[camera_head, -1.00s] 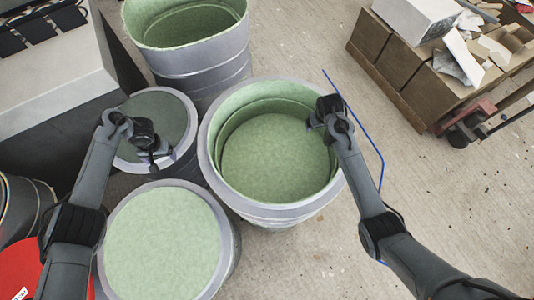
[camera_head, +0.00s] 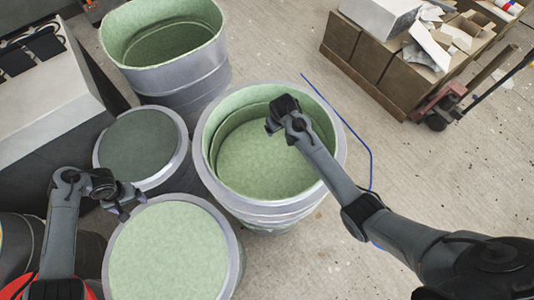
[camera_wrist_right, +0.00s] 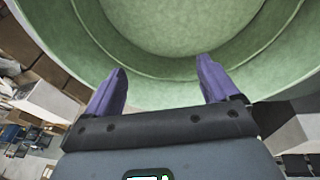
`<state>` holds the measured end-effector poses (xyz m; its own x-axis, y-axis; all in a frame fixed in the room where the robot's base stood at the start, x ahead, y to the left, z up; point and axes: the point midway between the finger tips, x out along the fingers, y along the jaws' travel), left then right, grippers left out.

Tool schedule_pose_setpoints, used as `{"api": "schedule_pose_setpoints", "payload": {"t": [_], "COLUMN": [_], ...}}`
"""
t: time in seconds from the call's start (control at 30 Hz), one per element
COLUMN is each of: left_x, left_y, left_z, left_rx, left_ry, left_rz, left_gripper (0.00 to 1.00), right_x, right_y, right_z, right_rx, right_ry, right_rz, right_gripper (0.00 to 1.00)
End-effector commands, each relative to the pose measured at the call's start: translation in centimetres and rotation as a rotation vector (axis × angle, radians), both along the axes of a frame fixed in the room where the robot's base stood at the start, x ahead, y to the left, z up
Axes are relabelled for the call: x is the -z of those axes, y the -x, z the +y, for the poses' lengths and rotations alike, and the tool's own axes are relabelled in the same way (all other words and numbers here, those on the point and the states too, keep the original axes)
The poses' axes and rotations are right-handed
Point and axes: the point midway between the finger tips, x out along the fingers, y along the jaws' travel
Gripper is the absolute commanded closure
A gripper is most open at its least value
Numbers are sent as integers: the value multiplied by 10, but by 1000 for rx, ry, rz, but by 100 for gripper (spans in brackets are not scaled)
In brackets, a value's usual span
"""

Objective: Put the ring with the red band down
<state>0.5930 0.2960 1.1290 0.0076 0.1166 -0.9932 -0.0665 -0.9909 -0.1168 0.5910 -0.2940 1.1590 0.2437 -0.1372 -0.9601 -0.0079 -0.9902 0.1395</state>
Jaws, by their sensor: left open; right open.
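I cannot make out a ring with a red band in any view. The middle open mould (camera_head: 330,172) is a grey drum with a pale green lining, and an inner green ring or step (camera_head: 222,135) shows inside it. My right gripper is over this mould in the head view, its fingers hidden there by the wrist. In the right wrist view my right gripper (camera_wrist_right: 160,72) has its two purple fingers apart, empty, before a curved green wall. My left gripper (camera_head: 128,208) is open and empty above the gap between the two left drums.
A closed pale green drum (camera_head: 170,255) and a dark-topped drum (camera_head: 140,143) stand left. Another open mould (camera_head: 165,45) stands behind. A crate of scraps (camera_head: 355,50) and a pallet jack are far right.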

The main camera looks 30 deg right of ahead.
Motion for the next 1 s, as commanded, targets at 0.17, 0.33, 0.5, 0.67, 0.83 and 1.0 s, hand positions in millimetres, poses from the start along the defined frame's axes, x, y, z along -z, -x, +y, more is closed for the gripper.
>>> {"api": "schedule_pose_setpoints", "payload": {"t": [0.17, 0.33, 0.5, 0.67, 0.83, 1.0], "left_x": [3, 2, 2, 2, 2, 2], "left_y": [0, 0, 0, 0, 0, 0], "left_z": [0, 0, 0, 0, 0, 0], "left_rx": [0, 0, 0, 0, 0, 0], "left_ry": [0, 0, 0, 0, 0, 0], "left_rz": [0, 0, 0, 0, 0, 0], "left_gripper": [11, 11, 11, 11, 11, 11], "right_x": [-26, -57, -83, -98, -104, -105], "right_y": [7, 15, 22, 26, 28, 28], "right_z": [1, 2, 3, 4, 4, 4], "right_rx": [4, 8, 11, 13, 14, 14], "right_ry": [0, 0, -1, 0, -1, -1], "right_rz": [-4, -4, -3, -2, -1, 0], "right_gripper": [12, 12, 12, 12, 12, 12]}}
